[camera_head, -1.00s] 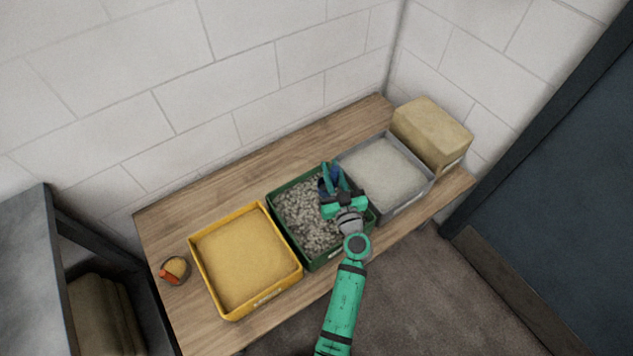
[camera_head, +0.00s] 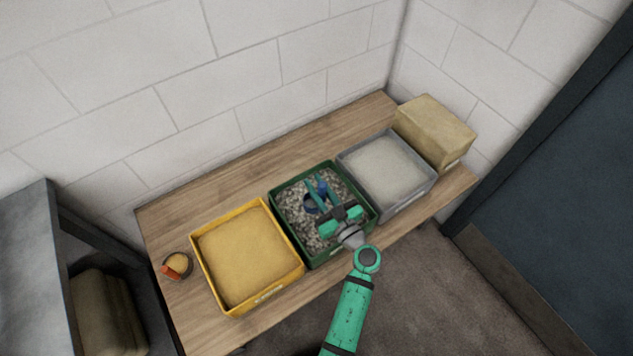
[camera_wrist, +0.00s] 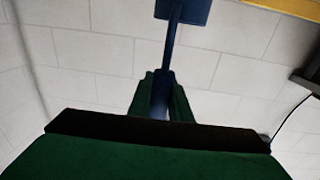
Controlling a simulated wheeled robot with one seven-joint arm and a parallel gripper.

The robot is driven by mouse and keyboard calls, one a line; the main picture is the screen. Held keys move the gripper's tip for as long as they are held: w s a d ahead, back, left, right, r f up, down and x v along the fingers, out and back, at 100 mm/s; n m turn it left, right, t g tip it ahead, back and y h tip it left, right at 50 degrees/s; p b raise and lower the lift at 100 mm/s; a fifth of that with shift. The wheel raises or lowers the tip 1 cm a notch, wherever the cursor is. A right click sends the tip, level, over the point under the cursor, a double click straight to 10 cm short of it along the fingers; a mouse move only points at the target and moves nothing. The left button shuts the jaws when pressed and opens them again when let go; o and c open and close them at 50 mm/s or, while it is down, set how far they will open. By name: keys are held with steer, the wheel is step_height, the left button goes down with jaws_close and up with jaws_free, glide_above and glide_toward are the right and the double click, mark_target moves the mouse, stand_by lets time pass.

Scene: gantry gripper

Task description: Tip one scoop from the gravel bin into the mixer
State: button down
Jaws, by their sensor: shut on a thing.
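The green gravel bin (camera_head: 283,229) stands in the middle of the wooden bench, filled with grey gravel (camera_head: 297,217). My gripper (camera_head: 318,190) is over this bin, shut on a blue scoop (camera_head: 311,204). In the wrist view the scoop's handle (camera_wrist: 168,50) sits between my green fingers (camera_wrist: 161,98), and a flat blue part lies at the top edge. Whether the scoop touches the gravel or holds any cannot be told. I cannot make out a mixer in these views.
A yellow bin (camera_head: 212,297) of yellow material stands left of the green bin. A grey bin (camera_head: 398,207) of pale material and a tan block (camera_head: 436,130) stand right. A small round container (camera_head: 178,264) with an orange part is far left. White block walls back the bench (camera_head: 190,197).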

steer(key=shift+f, duration=5.5)
steer(key=shift+w+d, duration=2.15)
steer(key=shift+d, duration=0.75)
steer(key=s+a+r, duration=0.2)
steer(key=a+r, duration=0.1)
steer(key=r, duration=1.2)
steer(key=shift+r, duration=0.4)
